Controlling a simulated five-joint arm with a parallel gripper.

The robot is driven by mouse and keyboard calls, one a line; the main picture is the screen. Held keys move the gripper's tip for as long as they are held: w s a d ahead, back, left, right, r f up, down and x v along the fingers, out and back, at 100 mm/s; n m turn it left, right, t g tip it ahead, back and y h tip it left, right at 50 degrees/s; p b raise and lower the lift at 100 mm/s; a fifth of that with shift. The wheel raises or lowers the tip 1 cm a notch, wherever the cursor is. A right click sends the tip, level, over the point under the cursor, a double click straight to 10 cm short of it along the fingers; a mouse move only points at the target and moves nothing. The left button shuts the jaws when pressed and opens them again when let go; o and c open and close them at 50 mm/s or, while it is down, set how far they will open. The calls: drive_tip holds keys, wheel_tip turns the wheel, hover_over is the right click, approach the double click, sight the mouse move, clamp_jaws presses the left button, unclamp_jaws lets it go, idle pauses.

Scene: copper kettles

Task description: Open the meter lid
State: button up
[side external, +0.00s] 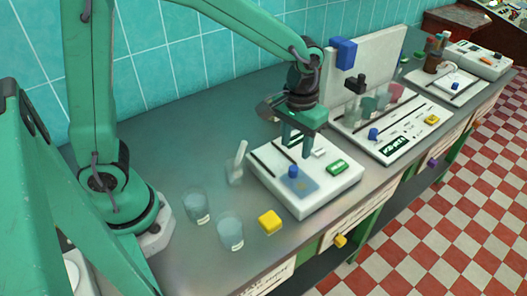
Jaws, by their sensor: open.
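A low white box device (318,196) stands on the grey bench below my gripper. On its top are black rails, a green label and a bluish see-through plate (303,189) with a blue knob (293,171). The plate lies flat on the box. My gripper (295,150) is open and points down above the back part of this box, just behind the blue knob and apart from it. I cannot tell for sure which part is the meter lid. My gripper hides some of the box's rear top.
A larger white unit (411,143) with an upright white panel (383,62) and several cups stands to the right. Two clear glasses (196,206) (230,232), a yellow block (270,221) and a pale upright piece (236,165) are at the left. Bare bench lies behind them.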

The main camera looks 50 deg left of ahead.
sight(293, 168)
drive_tip(key=shift+f, duration=3.9)
clamp_jaws()
